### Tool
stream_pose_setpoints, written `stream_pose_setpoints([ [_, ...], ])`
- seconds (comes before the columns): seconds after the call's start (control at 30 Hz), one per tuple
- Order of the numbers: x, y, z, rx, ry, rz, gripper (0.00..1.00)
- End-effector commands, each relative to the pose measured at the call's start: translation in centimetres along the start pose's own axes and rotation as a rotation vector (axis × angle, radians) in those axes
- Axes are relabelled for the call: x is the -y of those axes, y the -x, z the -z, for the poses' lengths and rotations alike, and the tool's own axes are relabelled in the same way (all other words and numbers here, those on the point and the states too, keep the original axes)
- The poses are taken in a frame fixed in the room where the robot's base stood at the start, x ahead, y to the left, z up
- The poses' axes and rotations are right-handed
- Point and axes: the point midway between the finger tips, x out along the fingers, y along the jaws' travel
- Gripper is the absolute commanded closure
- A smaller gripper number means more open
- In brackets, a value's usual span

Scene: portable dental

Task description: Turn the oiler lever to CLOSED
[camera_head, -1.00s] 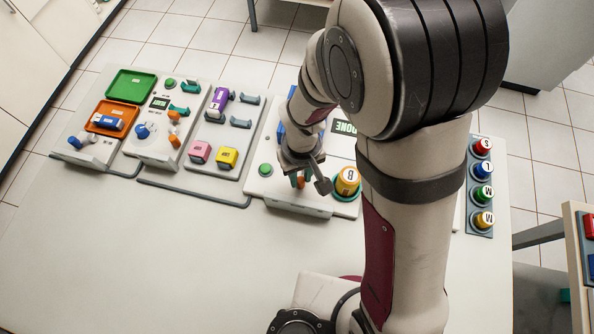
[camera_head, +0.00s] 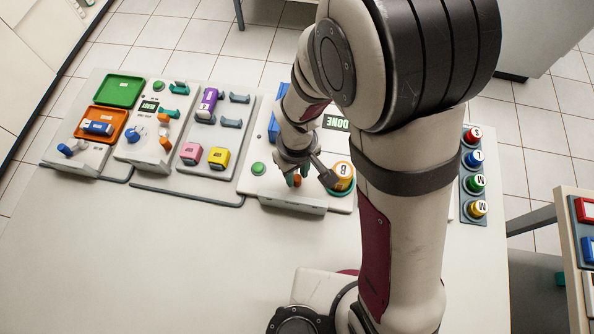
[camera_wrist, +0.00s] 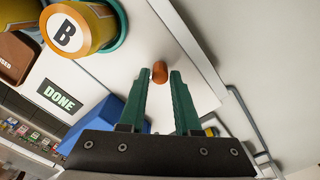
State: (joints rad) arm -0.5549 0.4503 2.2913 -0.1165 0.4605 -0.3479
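An orange lever knob (camera_wrist: 160,71) shows between the tips of my gripper (camera_wrist: 162,76) in the wrist view. In the head view the orange knob (camera_head: 297,180) sits at the front of the white station with the DONE display (camera_head: 336,123). No OPEN or CLOSED marking is readable, so I cannot tell the lever's setting. My gripper (camera_head: 295,179) is low over this station, with its green fingers apart on either side of the knob. A gap shows beside the knob, at least on its right. The lever's base is hidden.
A yellow canister marked B (camera_wrist: 78,30) stands close beside my gripper on a green ring. A blue block (camera_wrist: 98,122) is on the same station. A green button (camera_head: 258,168) is at its left. The table front (camera_head: 170,260) is clear.

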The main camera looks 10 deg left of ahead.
Motion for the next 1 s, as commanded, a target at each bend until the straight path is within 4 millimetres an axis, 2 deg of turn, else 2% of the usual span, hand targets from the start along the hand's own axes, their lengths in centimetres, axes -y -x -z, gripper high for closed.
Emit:
stream_pose_setpoints([
  [0.03, 0.0, 0.0, 0.0, 0.0, 0.0, 0.0, 0.57],
  [0.1, 0.0, 0.0, 0.0, 0.001, 0.0, 0.0, 0.45],
  [0.37, 0.0, 0.0, 0.0, 0.001, 0.0, 0.0, 0.45],
  [0.47, 0.0, 0.7, 0.0, 0.0, 0.0, 0.0, 0.45],
  [0.57, 0.0, 2.7, 0.1, -0.004, -0.002, -0.001, 0.45],
  [0.8, 0.0, 10.4, 0.1, -0.007, -0.001, -0.002, 0.45],
  [0.9, 0.0, 13.0, 0.1, -0.006, -0.001, -0.002, 0.45],
  [1.0, 0.0, 14.7, 0.1, -0.003, 0.0, -0.001, 0.45],
])
